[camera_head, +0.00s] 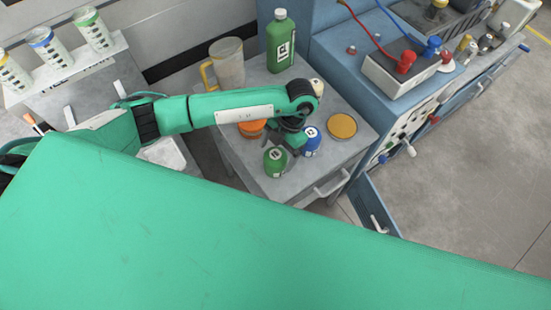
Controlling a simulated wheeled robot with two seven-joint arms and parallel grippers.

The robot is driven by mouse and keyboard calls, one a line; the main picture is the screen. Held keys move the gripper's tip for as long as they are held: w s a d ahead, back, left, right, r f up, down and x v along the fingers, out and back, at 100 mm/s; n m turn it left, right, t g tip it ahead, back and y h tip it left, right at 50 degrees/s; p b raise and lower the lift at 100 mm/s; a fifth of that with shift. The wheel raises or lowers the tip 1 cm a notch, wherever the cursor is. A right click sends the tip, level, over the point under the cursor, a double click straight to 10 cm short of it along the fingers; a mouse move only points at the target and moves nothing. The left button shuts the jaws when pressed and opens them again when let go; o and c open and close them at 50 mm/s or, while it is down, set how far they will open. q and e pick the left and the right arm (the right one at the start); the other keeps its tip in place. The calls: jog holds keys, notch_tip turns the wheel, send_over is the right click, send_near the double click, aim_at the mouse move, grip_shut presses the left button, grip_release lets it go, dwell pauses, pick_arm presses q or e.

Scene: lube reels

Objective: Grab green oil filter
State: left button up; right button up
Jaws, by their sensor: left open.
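The green oil filter (275,161) stands on the grey cart top (252,178) near its front edge. A blue filter (311,139) stands just to its right and a little farther back. My left gripper (293,146) hangs from the green arm that reaches in from the left. It is low over the cart, close behind and between the green and blue filters. Its fingers are dark and small here; I cannot tell whether they touch either filter. It holds nothing that I can see. My right gripper is not in view.
An orange-topped item (251,128) is partly hidden by my arm. A yellow-orange disc (342,126) lies at the cart's right. A clear jug (227,65) and a green bottle (280,42) stand at the back. A blue cabinet (345,60) borders the cart on the right.

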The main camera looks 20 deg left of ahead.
pick_arm(q)
jog(key=p+x, duration=0.1)
jog(key=x, duration=0.2)
jog(key=shift+s+f+p, duration=0.15)
jog(key=shift+s+p, duration=0.1)
jog(key=shift+p, duration=0.1)
jog(key=shift+f, duration=0.45)
jog(key=c, duration=1.3)
jog(key=shift+o, duration=0.2)
